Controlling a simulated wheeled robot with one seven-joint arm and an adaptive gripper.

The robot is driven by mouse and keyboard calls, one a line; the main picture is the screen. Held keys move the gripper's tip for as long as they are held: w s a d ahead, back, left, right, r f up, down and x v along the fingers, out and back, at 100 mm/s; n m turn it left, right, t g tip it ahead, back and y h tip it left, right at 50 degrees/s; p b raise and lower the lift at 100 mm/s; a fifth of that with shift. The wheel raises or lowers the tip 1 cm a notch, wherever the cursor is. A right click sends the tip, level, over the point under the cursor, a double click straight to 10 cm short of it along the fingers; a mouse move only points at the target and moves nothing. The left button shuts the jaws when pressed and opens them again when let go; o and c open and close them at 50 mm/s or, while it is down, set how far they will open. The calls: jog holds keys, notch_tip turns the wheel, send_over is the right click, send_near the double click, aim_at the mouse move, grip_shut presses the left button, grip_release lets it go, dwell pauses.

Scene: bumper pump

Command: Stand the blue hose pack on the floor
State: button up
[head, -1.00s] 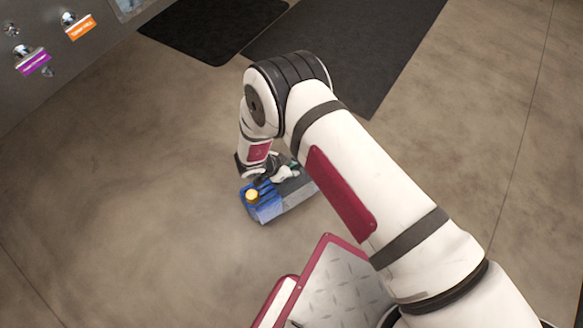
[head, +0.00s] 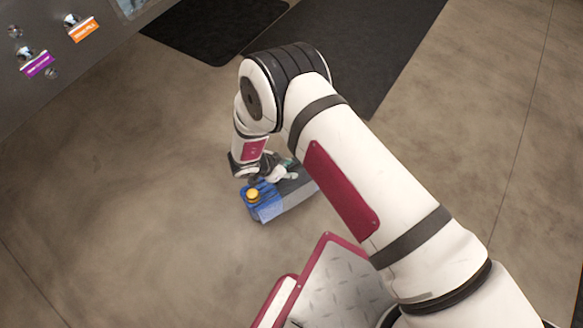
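The blue hose pack (head: 266,208) is a small box with a blue end, a yellow round cap and a grey body that runs to the right. It appears in the middle of the head view, low over or on the bare floor (head: 130,215); contact with the floor is not clear. My gripper (head: 272,177) is right above the pack, at its upper edge. Its fingers are small and partly merge with the pack, so I cannot tell whether they are open or grip it. My arm hides part of the pack's right end.
Dark mats (head: 345,50) lie on the floor at the top. A grey panel with a purple tag (head: 39,65) and an orange tag (head: 83,28) stands at the upper left. The floor left of the pack is clear.

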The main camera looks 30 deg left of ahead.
jog(key=p+v, duration=0.2)
jog(key=v, duration=0.7)
jog(key=shift+p, duration=0.3)
